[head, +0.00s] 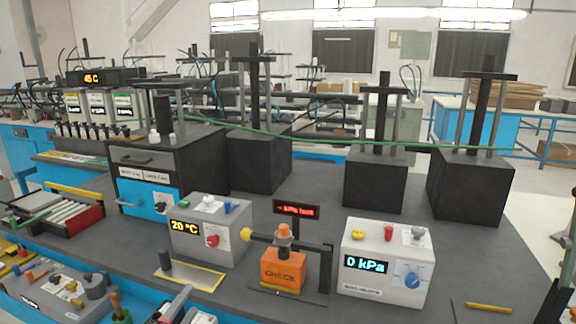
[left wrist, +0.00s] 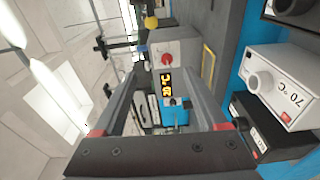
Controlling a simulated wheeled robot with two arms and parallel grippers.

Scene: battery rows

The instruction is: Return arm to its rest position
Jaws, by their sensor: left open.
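My left gripper (head: 180,304) shows at the bottom edge of the head view, in front of the bench and low left of the 20 °C box. In the left wrist view its two long grey fingers (left wrist: 156,82) stand apart with nothing between them. The left gripper is open and empty. Most of the left arm is out of frame.
A grey 20 °C box (head: 208,236), an orange CHECK block (head: 283,270) and a 0 kPa box (head: 386,268) stand along the bench front. Tall black presses stand behind. A flat yellow-edged plate (head: 190,273) lies near the left gripper. A dark shape (head: 556,302) fills the lower right corner.

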